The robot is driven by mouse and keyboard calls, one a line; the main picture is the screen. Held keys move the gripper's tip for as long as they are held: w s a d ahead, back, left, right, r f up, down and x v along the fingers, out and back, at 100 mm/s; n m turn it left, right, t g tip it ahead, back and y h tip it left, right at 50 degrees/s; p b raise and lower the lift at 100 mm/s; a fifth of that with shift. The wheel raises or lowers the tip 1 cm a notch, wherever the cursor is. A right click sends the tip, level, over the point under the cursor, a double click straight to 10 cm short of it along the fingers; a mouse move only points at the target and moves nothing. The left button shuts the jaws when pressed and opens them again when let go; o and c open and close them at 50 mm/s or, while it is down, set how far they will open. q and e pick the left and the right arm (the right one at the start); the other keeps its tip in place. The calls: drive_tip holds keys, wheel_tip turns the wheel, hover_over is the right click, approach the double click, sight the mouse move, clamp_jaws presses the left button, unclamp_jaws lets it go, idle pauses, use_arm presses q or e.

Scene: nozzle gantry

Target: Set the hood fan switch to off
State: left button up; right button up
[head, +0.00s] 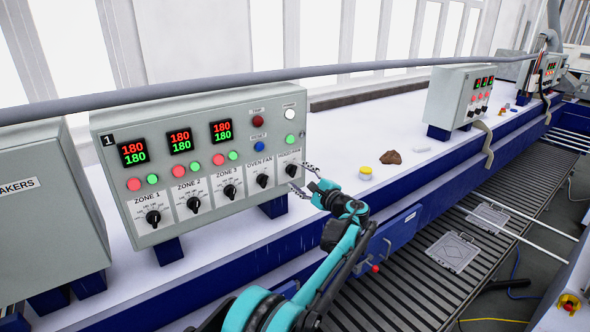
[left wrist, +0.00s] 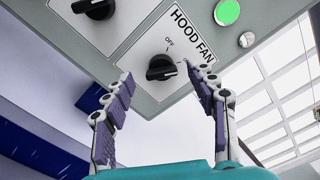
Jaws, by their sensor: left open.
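The hood fan switch (head: 291,170) is a black rotary knob at the right end of the front of control panel 1 (head: 130,215). In the left wrist view the knob (left wrist: 160,68) sits below its HOOD FAN label, with OFF marked just above it. Its handle lies roughly crosswise in that picture, not in line with the OFF mark. My left gripper (head: 298,178) is open in front of the knob. In the left wrist view its fingers (left wrist: 158,74) are spread to either side of the knob; contact cannot be told. My right gripper is not in view.
The oven fan knob (head: 262,181) is close on the left, and a green button (head: 290,140) is above. A yellow-lidded jar (head: 365,172) and a brown lump (head: 391,157) lie on the white bench to the right.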

sight(293, 171)
use_arm(q)
drive_tip(key=x, duration=0.3)
drive_tip(key=shift+w+d+p, duration=0.1)
drive_tip(key=shift+d+p, duration=0.15)
drive_tip(key=shift+p, duration=0.05)
drive_tip(key=shift+a, duration=0.15)
drive_tip(key=c, duration=1.2)
drive_tip(key=shift+o, duration=0.2)
